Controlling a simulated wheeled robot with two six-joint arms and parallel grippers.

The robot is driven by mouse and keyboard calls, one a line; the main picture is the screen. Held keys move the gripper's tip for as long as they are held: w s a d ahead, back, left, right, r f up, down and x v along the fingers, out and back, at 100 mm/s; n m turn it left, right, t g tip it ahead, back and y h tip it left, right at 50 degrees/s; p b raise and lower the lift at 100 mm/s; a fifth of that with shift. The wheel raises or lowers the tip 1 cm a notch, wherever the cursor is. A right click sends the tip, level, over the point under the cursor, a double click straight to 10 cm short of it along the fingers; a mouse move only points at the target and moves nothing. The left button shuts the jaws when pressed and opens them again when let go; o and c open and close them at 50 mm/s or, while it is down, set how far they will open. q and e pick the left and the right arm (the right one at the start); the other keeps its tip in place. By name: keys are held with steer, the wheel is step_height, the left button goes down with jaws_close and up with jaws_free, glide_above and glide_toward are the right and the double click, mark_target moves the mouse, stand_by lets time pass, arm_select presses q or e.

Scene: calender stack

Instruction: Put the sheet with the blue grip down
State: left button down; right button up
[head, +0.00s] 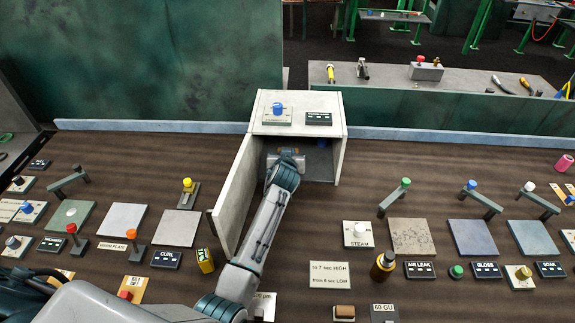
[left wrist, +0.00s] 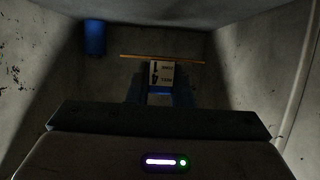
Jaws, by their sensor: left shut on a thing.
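My left arm reaches into a pale open cabinet (head: 326,128), and my left gripper (head: 288,156) is inside it. In the left wrist view the left gripper (left wrist: 159,84) is shut on a small white lettered piece (left wrist: 161,74) with blue at its sides and below. I cannot tell how much of this blue is grip and how much is finger. The sheet itself cannot be made out. A blue cylinder (left wrist: 95,38) stands inside near the back left in the wrist view. My right gripper is not in view.
The cabinet door (head: 236,193) stands open left of my arm. A blue knob (head: 278,109) is on top of the cabinet. A thin orange strip (left wrist: 163,59) is inside. Plates, levers and a brown bottle (head: 383,265) crowd the table on both sides.

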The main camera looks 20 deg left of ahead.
arm_select(q)
steer(key=shift+f+b, duration=1.05)
steer(key=shift+f, duration=0.65)
steer(key=shift+f+b, duration=0.6)
steer(key=shift+b, duration=0.05)
steer(key=c, duration=1.3)
jaws_free()
steer(key=shift+s, duration=0.1)
steer(key=shift+r+p, duration=0.9)
steer(key=b+v, duration=0.3)
steer(key=v, duration=0.9)
steer(key=shift+f, duration=0.35)
